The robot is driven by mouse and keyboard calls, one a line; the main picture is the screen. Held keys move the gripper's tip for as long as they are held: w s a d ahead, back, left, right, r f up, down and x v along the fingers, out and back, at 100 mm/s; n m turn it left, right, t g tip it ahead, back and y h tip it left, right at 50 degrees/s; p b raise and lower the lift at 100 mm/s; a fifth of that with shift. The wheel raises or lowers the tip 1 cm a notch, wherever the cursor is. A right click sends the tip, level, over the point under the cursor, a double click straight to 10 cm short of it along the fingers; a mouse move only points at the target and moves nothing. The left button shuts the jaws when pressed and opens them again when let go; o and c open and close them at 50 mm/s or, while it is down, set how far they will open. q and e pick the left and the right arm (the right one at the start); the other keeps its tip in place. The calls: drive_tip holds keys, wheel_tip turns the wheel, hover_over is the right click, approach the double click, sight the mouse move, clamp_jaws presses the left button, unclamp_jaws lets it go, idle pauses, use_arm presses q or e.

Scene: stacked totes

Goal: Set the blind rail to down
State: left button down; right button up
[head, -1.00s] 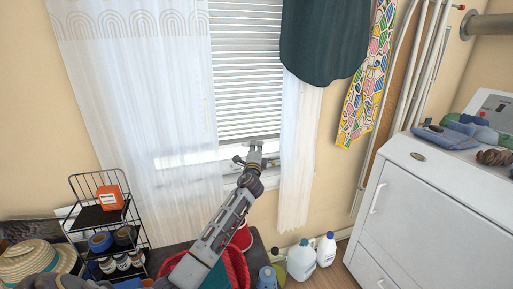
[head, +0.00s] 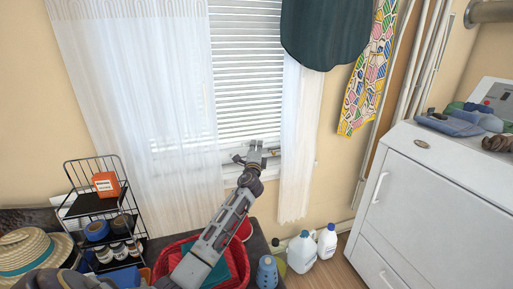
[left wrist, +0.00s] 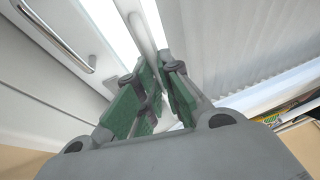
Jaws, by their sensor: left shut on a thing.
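The white slatted blind (head: 245,75) hangs in the window between sheer curtains. Its bottom rail (head: 232,145) is low in the window, a little above the sill, with a narrow bright gap below. My left gripper (head: 256,147) reaches up to the rail and is shut on it. In the left wrist view the green-padded fingers (left wrist: 160,95) close around a pale bar, the rail (left wrist: 150,30); the exact contact is partly hidden by the fingers. My right gripper is not in view.
Below the window are a red basket (head: 240,268) and a wire rack (head: 95,205). White jugs (head: 302,252) stand on the floor. Dark cloth (head: 325,35) hangs at upper right, and a white appliance (head: 430,200) stands right. A sheer curtain (head: 298,150) hangs close beside my gripper.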

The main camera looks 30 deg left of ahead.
use_arm(q)
drive_tip(key=shift+a, duration=0.1)
drive_tip(key=c, duration=1.6)
unclamp_jaws()
drive_tip(key=shift+s+f, duration=0.1)
drive_tip(key=v, duration=1.2)
wheel_tip(320, 180, up, 9)
drive_tip(key=p, duration=0.9)
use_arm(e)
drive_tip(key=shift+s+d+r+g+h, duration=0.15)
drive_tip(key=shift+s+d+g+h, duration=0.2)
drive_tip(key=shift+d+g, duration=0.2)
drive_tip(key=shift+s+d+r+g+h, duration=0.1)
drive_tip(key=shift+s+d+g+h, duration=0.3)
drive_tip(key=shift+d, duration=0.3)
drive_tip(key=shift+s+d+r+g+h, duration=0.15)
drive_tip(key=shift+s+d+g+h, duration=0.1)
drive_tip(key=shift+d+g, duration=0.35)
